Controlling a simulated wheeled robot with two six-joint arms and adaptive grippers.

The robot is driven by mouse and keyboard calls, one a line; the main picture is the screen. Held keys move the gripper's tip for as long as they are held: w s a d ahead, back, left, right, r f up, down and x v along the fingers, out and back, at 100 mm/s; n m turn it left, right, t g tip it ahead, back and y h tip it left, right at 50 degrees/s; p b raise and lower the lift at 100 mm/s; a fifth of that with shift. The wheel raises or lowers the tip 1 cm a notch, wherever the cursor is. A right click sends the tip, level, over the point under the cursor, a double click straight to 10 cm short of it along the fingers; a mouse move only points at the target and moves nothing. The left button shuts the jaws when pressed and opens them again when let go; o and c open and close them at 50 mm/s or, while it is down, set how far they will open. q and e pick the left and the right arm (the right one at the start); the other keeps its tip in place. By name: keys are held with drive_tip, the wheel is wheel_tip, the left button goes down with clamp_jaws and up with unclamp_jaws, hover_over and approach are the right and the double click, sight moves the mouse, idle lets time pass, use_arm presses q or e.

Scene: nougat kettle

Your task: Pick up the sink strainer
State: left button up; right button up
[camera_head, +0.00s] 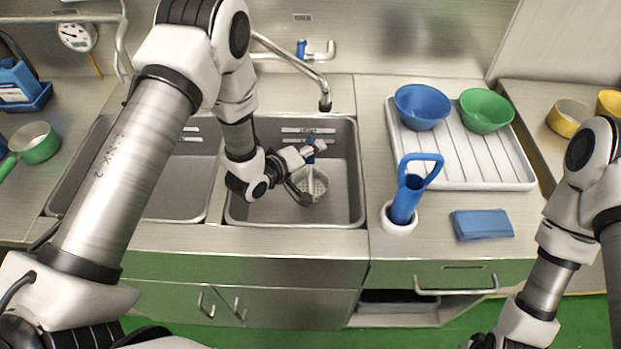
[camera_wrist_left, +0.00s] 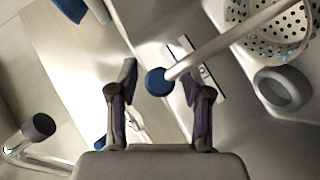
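The sink strainer (camera_head: 315,182), a pale perforated basket, is in the right sink basin, partly hidden by my left gripper (camera_head: 309,171). In the left wrist view the strainer (camera_wrist_left: 238,32) is at the upper right. Its pale rod handle runs down-left to a blue end knob (camera_wrist_left: 158,82). The knob appears between the spread fingertips of my left gripper (camera_wrist_left: 157,80), with a gap on both sides. That gripper is open and holds nothing; how deep the knob sits between the fingers is unclear. Of my right arm, only links show at the lower right; its fingers are out of frame.
A grey drain ring (camera_wrist_left: 283,90) lies beside the basket. The faucet (camera_head: 324,100) overhangs the basin. Right of it are a white drainboard (camera_head: 470,155) with blue and green bowls, a blue-handled tool (camera_head: 407,200) in a white holder, and a blue cloth (camera_head: 482,224).

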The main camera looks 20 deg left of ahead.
use_arm(q)
clamp_jaws()
drive_tip(key=shift+r, duration=0.15)
